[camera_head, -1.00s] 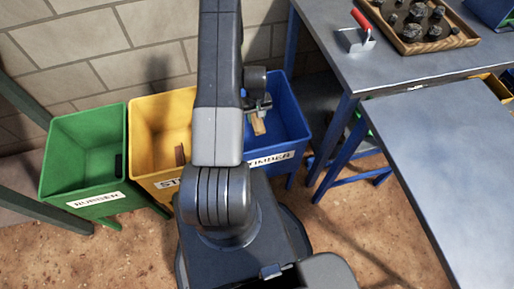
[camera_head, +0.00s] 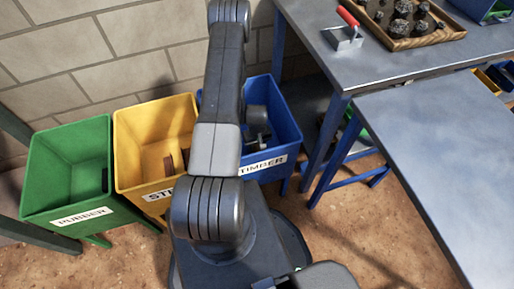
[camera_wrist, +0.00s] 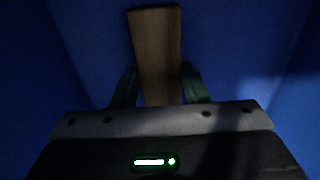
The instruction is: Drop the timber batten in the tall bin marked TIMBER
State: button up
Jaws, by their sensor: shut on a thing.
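The timber batten (camera_wrist: 155,50) is a brown wooden strip in the wrist view, held between the two fingers of my gripper (camera_wrist: 155,85). Blue bin walls surround it there. In the head view the blue bin marked TIMBER (camera_head: 287,128) stands behind my arm. My gripper (camera_head: 258,140) is low inside its opening, partly hidden by my arm. The batten cannot be made out in the head view. The wrist view is dark, and whether the batten touches the bin floor cannot be told.
A yellow bin (camera_head: 135,145) and a green bin marked RUBBER (camera_head: 60,175) stand to the left. A brown piece lies in the yellow bin. A grey workbench (camera_head: 400,60) with a wooden tray of rocks (camera_head: 445,30) is at the right. A brick wall is behind.

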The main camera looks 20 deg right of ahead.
aim_at(257, 147)
jog(key=shift+f, duration=0.7)
jog(key=shift+f, duration=0.15)
jog(key=o, duration=1)
notch_tip(257, 147, up, 12)
jog(key=p, duration=0.1)
